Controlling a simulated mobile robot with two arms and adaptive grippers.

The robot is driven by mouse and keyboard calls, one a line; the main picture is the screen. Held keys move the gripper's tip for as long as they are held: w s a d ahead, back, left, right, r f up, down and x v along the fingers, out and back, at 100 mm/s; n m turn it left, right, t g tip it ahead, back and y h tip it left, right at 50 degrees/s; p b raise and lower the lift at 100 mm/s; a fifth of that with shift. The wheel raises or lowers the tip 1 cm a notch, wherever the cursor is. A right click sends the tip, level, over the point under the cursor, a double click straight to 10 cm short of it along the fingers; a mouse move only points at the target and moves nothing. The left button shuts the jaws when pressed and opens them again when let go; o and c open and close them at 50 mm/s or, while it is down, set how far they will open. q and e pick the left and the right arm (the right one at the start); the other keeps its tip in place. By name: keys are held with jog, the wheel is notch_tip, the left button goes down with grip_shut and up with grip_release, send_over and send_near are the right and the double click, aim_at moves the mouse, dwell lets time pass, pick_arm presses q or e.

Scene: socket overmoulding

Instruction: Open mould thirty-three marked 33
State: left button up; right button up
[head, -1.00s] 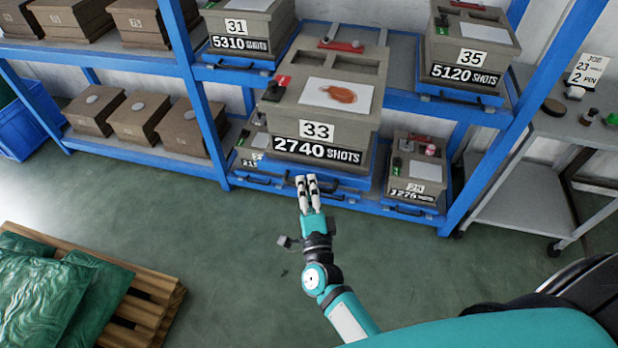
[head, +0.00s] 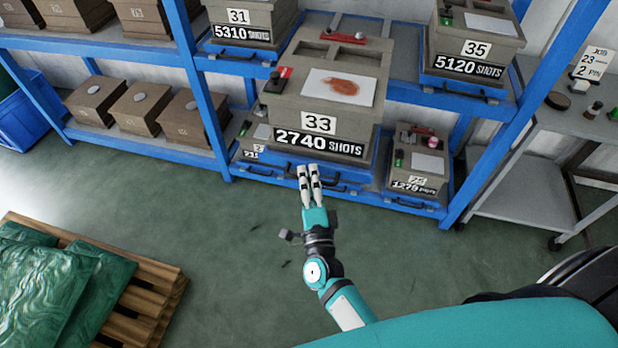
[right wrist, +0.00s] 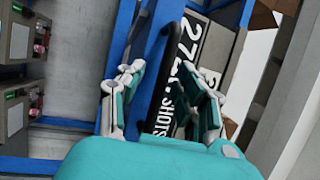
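Mould 33 (head: 350,112) is a grey-brown block on a blue pull-out tray (head: 362,180) of the blue rack in the head view. It has a white "33" label, a black "2740 SHOTS" plate and a white sheet with an orange-brown picture on top. It stands further forward than its neighbours. My right gripper (head: 309,170) is at the tray's front, below the plate. In the right wrist view its fingers (right wrist: 163,98) are apart, with a black handle (right wrist: 160,60) showing between them; I cannot tell whether they touch it. My left gripper is not in view.
Moulds 31 (head: 283,18) and 35 (head: 450,45) stand on the upper level, a smaller mould (head: 425,155) lower right. A grey trolley (head: 535,175) is at the right. A pallet (head: 140,310) with green sacks is at the lower left. The floor (head: 225,235) before the rack is clear.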

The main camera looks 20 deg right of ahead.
jog(key=v, duration=1.2)
jog(key=shift+w, duration=0.1)
jog(key=s+a+f+n+g+y, duration=0.1)
jog(key=s+f+n+g+y, duration=0.3)
jog(key=f, duration=0.6)
jog(key=s+f+n+g, duration=0.25)
jog(key=f+n, duration=0.35)
jog(key=f, duration=0.5)
jog(key=s+a+f+n+g+y, duration=0.1)
jog(key=s+f+n+g+y, duration=0.25)
jog(key=f, duration=0.65)
jog(key=s+d+f+n+g+h, duration=0.2)
jog(key=s+d+f+n+g, duration=0.2)
jog(key=s+f, duration=0.3)
jog(key=s+d+f+n+g+h, duration=0.1)
jog(key=s+d+f+n+g, duration=0.3)
jog(key=s, duration=1)
jog(key=d+f, duration=0.2)
jog(key=d, duration=0.1)
jog(key=shift+s+d+f+g+h, duration=0.3)
jog(key=shift+s+f+h, duration=0.05)
jog(key=shift+f, duration=0.05)
